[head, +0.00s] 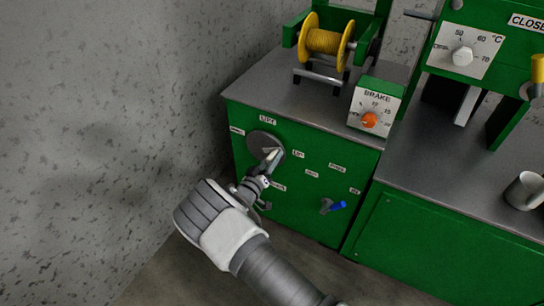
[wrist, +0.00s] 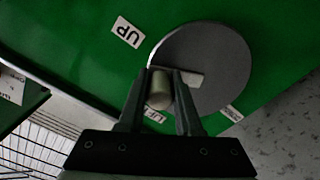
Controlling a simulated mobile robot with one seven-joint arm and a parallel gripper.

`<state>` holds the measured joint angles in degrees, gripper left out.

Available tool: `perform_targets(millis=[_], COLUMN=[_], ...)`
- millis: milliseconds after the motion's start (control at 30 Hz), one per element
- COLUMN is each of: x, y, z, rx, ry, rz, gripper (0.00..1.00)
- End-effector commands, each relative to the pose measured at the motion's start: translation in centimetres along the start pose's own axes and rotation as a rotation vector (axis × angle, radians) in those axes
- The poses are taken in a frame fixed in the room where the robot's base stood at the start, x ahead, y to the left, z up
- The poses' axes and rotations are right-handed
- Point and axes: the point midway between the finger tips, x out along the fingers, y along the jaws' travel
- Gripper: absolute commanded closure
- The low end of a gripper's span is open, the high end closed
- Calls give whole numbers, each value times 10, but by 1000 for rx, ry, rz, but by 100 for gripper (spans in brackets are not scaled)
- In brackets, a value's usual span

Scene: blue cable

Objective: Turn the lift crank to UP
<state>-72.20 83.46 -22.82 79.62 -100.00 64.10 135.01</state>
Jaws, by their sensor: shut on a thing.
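The lift crank is a grey round disc (head: 264,142) on the green cabinet front, under a LIFT label (head: 268,119). An UP label (head: 298,154) is to its right. My gripper (head: 270,160) is at the disc's lower right in the head view. In the wrist view, my gripper (wrist: 160,92) is shut on the crank's pale knob (wrist: 160,88), at the edge of the disc (wrist: 212,62). A white bar on the disc runs towards the knob. The UP label (wrist: 126,33) is apart from the knob, up and left. The fingers partly cover the LIFT label (wrist: 148,117).
A blue handle (head: 335,207) sticks out lower right on the same cabinet front (head: 300,207). The brake box (head: 377,103) and a yellow cable spool (head: 325,40) stand on top. A grey wall (head: 90,120) is close on the left.

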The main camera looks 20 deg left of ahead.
Motion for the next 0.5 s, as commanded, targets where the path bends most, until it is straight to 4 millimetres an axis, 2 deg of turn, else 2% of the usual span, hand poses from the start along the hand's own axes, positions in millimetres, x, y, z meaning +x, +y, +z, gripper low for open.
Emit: perform_targets(millis=[33,500], x=[1,0], y=[0,-9], z=[9,25], rx=[37,354], ry=[-8,-6], rz=[3,2], gripper=[100,100])
